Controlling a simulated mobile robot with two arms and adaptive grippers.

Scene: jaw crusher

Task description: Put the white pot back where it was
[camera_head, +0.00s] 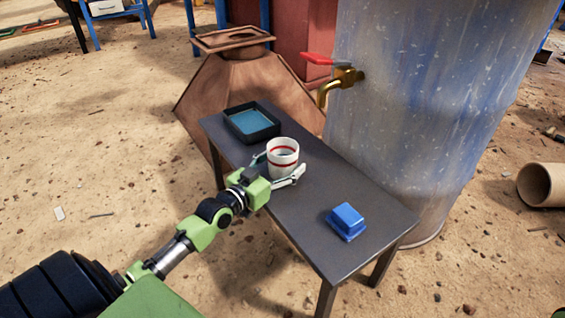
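The white pot (283,157) has red bands and stands upright on the dark table (322,190), near its middle. My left gripper (280,167) reaches in from the left, low over the tabletop. Its fingers are spread to either side of the pot, one at its left and one at its lower right. They look slightly apart from the wall, though exact contact is hard to see. My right gripper is not in view.
A black tray (236,132) with a blue inside sits at the table's far end. A blue block-like item (346,221) lies near the front end. A brass tap with a red handle (343,76) juts from the big metal drum (425,110) behind the table.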

